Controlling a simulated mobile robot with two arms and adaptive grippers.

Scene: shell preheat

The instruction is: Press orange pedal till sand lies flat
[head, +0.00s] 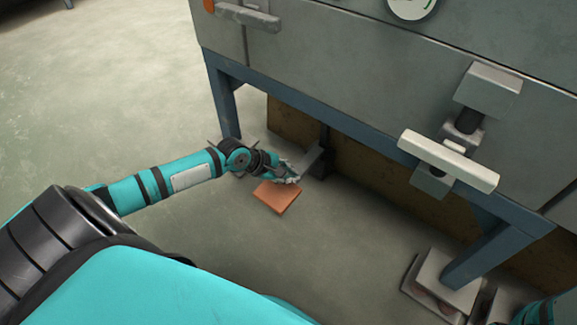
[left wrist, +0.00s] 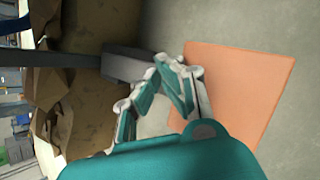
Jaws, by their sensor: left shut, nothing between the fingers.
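The orange pedal (head: 277,198) is a flat square plate low over the floor, in front of the grey machine (head: 330,60). My left gripper (head: 290,177) is shut and empty at the far edge of the pedal, and it overlaps that edge in the head view. In the left wrist view the shut fingers (left wrist: 152,88) lie beside and partly over the pedal's left side (left wrist: 240,90). I cannot tell whether they touch it or how far down it is. No sand surface is clearly visible. My right gripper is not in view.
A dark bracket (head: 318,160) stands just behind the pedal. The machine's blue leg (head: 223,100) is behind my left arm. A pale handle bar (head: 447,160) juts from the machine on the right. The floor (head: 120,70) at the left is open.

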